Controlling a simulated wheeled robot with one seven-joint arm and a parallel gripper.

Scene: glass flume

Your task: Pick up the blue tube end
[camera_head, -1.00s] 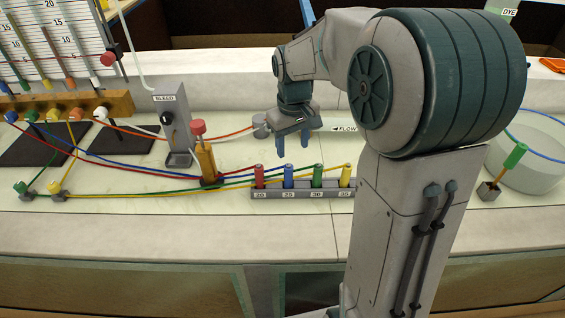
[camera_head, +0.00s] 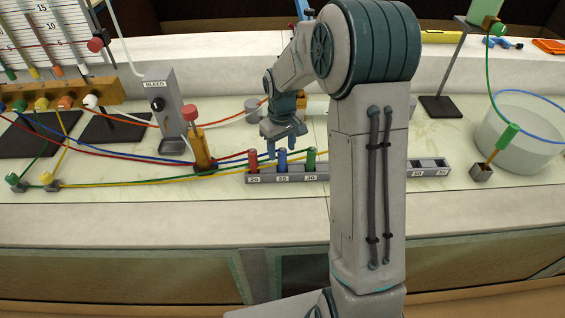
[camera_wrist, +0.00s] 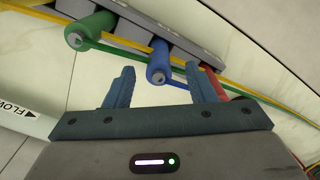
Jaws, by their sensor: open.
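The blue tube end (camera_head: 282,161) stands upright in the grey rack (camera_head: 258,179), between the red tube end (camera_head: 252,160) and the green one (camera_head: 310,159). My gripper (camera_head: 284,150) is open and points down just above and behind it. In the wrist view the blue tube end (camera_wrist: 161,66) shows beyond and between the two open fingers (camera_wrist: 162,86), apart from them. The green tube end (camera_wrist: 91,34) is to the left and the red one is partly hidden behind the right finger.
The brown post with a red knob (camera_head: 200,150) stands left of the rack. Blue, green and yellow tubes run close along the rack. A glass bowl (camera_head: 520,145) and a small holder with a green-topped stick (camera_head: 508,137) stand at right. My arm hides the rack's middle.

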